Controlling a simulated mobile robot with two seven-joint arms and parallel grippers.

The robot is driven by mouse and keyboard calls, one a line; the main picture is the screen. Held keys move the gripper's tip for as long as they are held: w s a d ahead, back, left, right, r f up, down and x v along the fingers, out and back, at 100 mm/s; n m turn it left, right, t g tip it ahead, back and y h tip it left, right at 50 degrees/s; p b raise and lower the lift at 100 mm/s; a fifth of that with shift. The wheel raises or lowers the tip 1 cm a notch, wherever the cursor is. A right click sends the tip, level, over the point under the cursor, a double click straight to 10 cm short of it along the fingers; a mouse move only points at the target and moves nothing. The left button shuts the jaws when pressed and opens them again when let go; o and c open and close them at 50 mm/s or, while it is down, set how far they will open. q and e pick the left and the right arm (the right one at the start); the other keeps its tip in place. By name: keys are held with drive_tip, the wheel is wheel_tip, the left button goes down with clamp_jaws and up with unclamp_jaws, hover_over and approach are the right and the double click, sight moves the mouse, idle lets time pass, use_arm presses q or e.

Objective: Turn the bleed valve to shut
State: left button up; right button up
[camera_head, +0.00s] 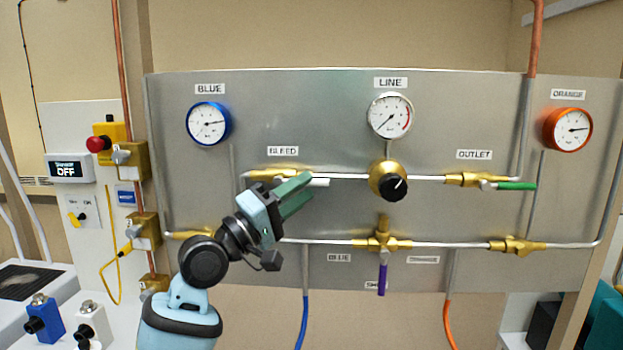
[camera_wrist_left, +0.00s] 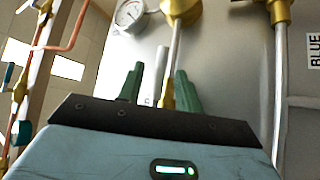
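The brass bleed valve (camera_head: 268,174) sits on the upper pipe under the BLEED label (camera_head: 283,151). Its white handle (camera_head: 319,182) points right along the pipe; its near part is hidden behind my fingers. My left gripper (camera_head: 302,190) is in front of the valve, its green fingers pointing right and up at the handle. In the left wrist view the two fingers (camera_wrist_left: 159,88) stand apart, with a pale strip and part of the brass valve (camera_wrist_left: 168,94) showing between them. I cannot tell whether they touch the handle. My right gripper is not in view.
To the right are the brass regulator with black knob (camera_head: 392,187) and the outlet valve's green handle (camera_head: 516,186). The purple handle (camera_head: 382,279) hangs below the lower pipe (camera_head: 320,241). Gauges line the panel's top. A red button (camera_head: 97,144) is at left.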

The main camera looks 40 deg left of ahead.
sight(313, 182)
use_arm(q)
drive_tip(key=shift+x, duration=1.7)
clamp_jaws()
